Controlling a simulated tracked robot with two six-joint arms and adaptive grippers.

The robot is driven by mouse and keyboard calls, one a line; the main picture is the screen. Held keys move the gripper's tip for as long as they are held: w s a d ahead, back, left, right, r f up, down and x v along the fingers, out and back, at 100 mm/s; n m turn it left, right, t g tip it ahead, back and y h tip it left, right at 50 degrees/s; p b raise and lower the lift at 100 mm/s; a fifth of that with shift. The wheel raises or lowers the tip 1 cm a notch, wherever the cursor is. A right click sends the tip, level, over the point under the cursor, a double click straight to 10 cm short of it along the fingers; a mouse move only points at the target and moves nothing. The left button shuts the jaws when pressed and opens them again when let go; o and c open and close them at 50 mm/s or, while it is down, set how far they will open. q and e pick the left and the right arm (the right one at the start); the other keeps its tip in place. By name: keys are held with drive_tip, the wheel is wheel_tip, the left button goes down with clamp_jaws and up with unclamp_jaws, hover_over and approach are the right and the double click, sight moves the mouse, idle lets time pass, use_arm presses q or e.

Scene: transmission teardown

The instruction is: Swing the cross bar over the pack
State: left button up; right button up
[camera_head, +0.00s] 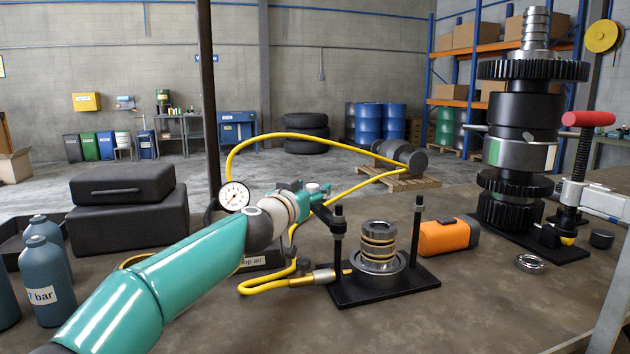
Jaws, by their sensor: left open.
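The pack (378,240), a stack of brass and steel rings, stands upright on a wider steel ring on a black base plate (400,288). Black posts stand to its left (339,235) and right (417,228). A short black bar (329,217), which looks like the cross bar, slants from the left post up and left, away from the pack. My left gripper (318,191) is open beside the bar's far end. Whether it touches the bar is hard to tell. My right gripper is not in view.
A yellow hose (262,286) loops behind my left arm to a fitting at the base plate. A pressure gauge (234,196) stands close to my left wrist. An orange-black block (447,236) is right of the right post. A tall gear stack (522,150) stands further right.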

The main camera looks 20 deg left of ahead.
use_arm(q)
drive_tip(key=shift+w+d, duration=0.1)
drive_tip(key=shift+w, duration=0.6)
drive_tip(key=shift+c, duration=0.4)
clamp_jaws()
drive_tip(key=shift+d, duration=0.1)
